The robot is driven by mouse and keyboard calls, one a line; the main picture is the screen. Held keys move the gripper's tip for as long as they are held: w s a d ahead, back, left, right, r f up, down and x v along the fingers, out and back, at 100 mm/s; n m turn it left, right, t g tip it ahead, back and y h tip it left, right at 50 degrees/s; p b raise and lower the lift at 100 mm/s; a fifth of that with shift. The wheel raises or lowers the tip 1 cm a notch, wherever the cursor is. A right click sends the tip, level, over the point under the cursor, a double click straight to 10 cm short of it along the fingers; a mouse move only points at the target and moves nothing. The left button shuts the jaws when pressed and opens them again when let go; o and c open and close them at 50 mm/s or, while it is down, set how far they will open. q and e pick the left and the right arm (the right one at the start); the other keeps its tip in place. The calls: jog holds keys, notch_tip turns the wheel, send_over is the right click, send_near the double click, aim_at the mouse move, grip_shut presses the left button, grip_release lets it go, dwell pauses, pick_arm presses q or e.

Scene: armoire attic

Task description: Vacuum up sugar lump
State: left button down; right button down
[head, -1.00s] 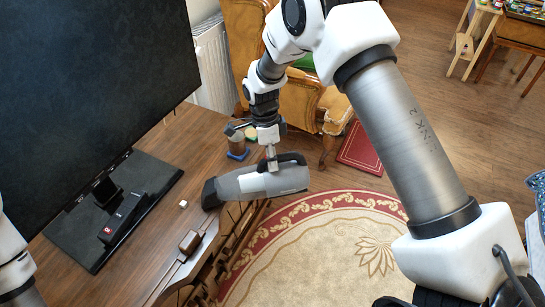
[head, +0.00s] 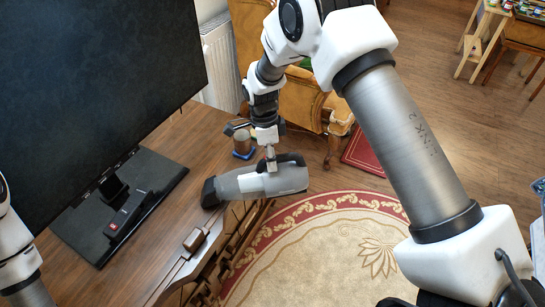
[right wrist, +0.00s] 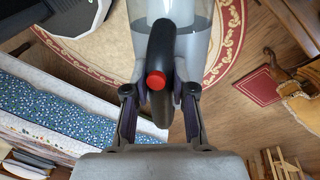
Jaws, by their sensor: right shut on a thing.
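A grey handheld vacuum (head: 245,184) with a black nozzle and black handle hangs over the near right edge of the wooden cabinet top, its nozzle (head: 209,193) pointing left, low over the wood. My right gripper (head: 271,164) is shut on the vacuum's handle from above. In the right wrist view the black handle with a red button (right wrist: 156,81) sits between the fingers. No sugar lump shows in either current view. Only part of my left arm shows at the left edge; its gripper is out of view.
A large black television (head: 105,85) on a black stand (head: 75,235) fills the left of the cabinet top (head: 165,215), with a dark remote-like object (head: 127,217) on the stand. A small brown box (head: 195,240) lies nearer. A blue-based object (head: 242,145) stands behind the vacuum.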

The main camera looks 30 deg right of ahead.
jog(key=shift+r, duration=0.1)
dwell(0.3)
jog(key=p+v, duration=0.2)
jog(key=v, duration=0.1)
jog(key=s+p+v, duration=0.1)
jog(key=p+v, duration=0.5)
jog(key=shift+s+d+r, duration=0.15)
jog(key=shift+s+d, duration=0.05)
jog(key=shift+s, duration=0.2)
